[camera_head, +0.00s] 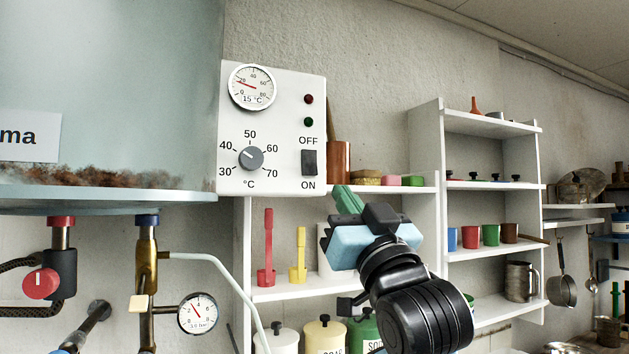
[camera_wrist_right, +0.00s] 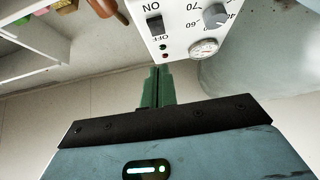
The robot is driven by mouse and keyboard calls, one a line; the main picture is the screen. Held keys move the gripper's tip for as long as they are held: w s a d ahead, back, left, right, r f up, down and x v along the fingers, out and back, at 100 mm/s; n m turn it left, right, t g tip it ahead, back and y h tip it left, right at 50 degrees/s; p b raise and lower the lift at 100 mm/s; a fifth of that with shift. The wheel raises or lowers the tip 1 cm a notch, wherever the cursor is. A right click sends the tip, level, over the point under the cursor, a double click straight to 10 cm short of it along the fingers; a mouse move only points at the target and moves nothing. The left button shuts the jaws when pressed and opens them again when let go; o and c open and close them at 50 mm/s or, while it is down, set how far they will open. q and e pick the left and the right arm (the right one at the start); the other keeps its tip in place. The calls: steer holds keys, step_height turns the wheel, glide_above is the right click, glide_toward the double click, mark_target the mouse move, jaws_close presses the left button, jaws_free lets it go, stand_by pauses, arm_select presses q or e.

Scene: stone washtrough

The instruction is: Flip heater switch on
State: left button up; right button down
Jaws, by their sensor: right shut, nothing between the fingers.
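The white heater control box (camera_head: 235,120) hangs on the wall beside the boiler, with a black rocker switch (camera_head: 309,163) between the labels OFF above and ON below. I cannot tell which end of the rocker is pressed. The red lamp (camera_head: 308,99) and green lamp (camera_head: 308,122) look dark. My right gripper (camera_head: 345,196) is shut and empty, its green fingers just below and right of the box. In the right wrist view the box is upside down, and the switch (camera_wrist_right: 155,25) is beyond the green fingertips (camera_wrist_right: 159,70), apart from them. My left gripper is out of view.
The boiler (camera_head: 110,90) with a rusty lower edge is left of the box. Pipes, a red valve knob (camera_head: 41,283) and a pressure gauge (camera_head: 198,313) are below it. Shelves (camera_head: 345,283) with canisters and cups stand below and right of the box.

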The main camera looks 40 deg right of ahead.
mark_target(310, 164)
steer(key=x, duration=0.3)
steer(key=w+f+x, duration=0.1)
steer(key=x, duration=0.2)
steer(key=f+x, duration=0.1)
steer(key=x, duration=0.2)
steer(key=shift+w+d+r+p, duration=0.3)
steer(key=shift+w+p, duration=0.1)
steer(key=shift+w, duration=0.1)
steer(key=shift+w+d, duration=0.1)
steer(key=shift+w, duration=0.35)
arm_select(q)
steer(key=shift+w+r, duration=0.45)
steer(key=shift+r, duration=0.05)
